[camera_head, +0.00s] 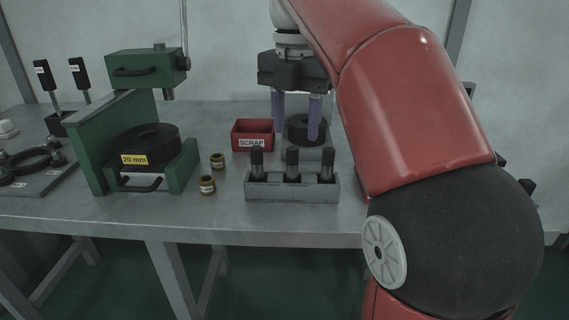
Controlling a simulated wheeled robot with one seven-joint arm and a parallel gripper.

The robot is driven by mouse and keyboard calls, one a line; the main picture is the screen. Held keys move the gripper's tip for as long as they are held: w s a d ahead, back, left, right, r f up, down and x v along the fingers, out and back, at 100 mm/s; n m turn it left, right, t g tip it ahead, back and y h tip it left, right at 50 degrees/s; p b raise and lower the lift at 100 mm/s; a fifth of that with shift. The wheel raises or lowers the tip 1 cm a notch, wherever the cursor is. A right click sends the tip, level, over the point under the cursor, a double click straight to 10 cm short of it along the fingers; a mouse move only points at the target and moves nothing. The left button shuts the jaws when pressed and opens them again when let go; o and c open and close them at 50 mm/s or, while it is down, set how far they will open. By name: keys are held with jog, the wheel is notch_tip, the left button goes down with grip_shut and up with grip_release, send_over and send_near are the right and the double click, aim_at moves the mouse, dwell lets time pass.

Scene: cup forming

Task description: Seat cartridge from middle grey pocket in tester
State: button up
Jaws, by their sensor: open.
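A grey rack (270,192) stands near the table's front edge. It holds three dark upright cylinders: a left one (257,161), a middle one (292,163) and a right one (327,163). The middle cylinder stands in the rack's middle pocket. My gripper (297,131) hangs above and behind the rack, pointing down, with its purple fingers apart and nothing seen between them. A black round part (304,141) stands behind the rack, partly hidden by the right finger. No label shows which thing is the tester.
A red SCRAP bin (253,142) stands behind the rack. Two small brass-coloured cups, a rear one (217,161) and a front one (207,186), stand left of it. My red arm hides the right side.

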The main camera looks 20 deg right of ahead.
aim_at(292, 148)
jog(key=f, duration=0.2)
jog(key=f+b, duration=0.1)
jog(key=f, duration=0.2)
jog(key=f+b, duration=0.1)
jog(key=f, duration=0.1)
jog(key=shift+w+a+f, duration=0.15)
jog(key=shift+a+f, duration=0.1)
grip_shut()
jog(key=shift+r, duration=0.15)
notch_tip(292, 148, up, 10)
jog(key=shift+f+p, duration=0.1)
jog(key=shift+p, duration=1.05)
